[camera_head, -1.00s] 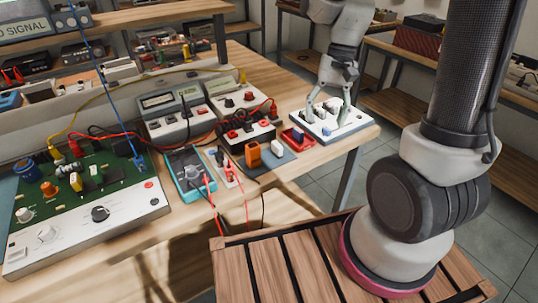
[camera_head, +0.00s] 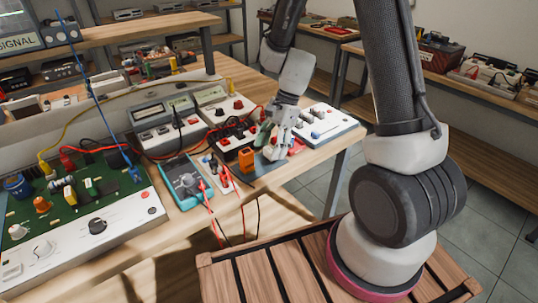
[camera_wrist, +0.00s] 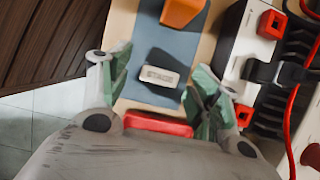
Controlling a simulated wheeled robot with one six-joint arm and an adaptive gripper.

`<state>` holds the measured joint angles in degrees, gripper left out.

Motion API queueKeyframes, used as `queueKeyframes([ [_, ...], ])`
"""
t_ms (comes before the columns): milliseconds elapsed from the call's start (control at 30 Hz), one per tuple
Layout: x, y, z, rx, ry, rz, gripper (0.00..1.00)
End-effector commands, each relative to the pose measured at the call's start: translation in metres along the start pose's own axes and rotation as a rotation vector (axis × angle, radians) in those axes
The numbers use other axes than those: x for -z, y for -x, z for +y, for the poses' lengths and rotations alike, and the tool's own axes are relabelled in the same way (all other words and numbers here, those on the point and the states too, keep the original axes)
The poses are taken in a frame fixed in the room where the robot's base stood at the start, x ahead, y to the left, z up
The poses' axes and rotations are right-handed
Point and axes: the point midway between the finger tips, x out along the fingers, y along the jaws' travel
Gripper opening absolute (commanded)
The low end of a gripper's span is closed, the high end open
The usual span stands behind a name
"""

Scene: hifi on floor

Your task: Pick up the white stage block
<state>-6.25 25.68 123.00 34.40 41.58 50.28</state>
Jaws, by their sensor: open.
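The white stage block (camera_wrist: 160,75) lies on a blue-grey mat (camera_wrist: 188,47) in the wrist view, with the word STAGE on its top. My gripper (camera_wrist: 160,82) is open, with one green-padded finger on each side of the block and a gap to each. In the head view my gripper (camera_head: 272,140) is over the mat (camera_head: 262,168), and its fingers hide the block there. I cannot tell how high the fingertips are above the mat.
An orange block (camera_head: 246,160) stands on the same mat, also seen in the wrist view (camera_wrist: 182,11). A red tray (camera_wrist: 158,123) is close to my gripper. A black-topped box with red terminals (camera_head: 232,140) and cables is beside the mat. A white panel with knobs (camera_head: 325,125) stands farther right.

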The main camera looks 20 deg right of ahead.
Motion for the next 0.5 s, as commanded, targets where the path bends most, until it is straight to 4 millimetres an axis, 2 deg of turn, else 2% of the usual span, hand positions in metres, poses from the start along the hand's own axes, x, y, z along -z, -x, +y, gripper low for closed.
queueKeyframes([
  [133,-0.0002,-0.0143,0.0002,-0.001,0.000,0.000,0.62],
  [367,-0.0001,-0.0152,-0.0002,0.001,0.001,0.001,0.62],
  [500,-0.0002,-0.0150,-0.0002,0.001,0.002,0.001,0.37],
])
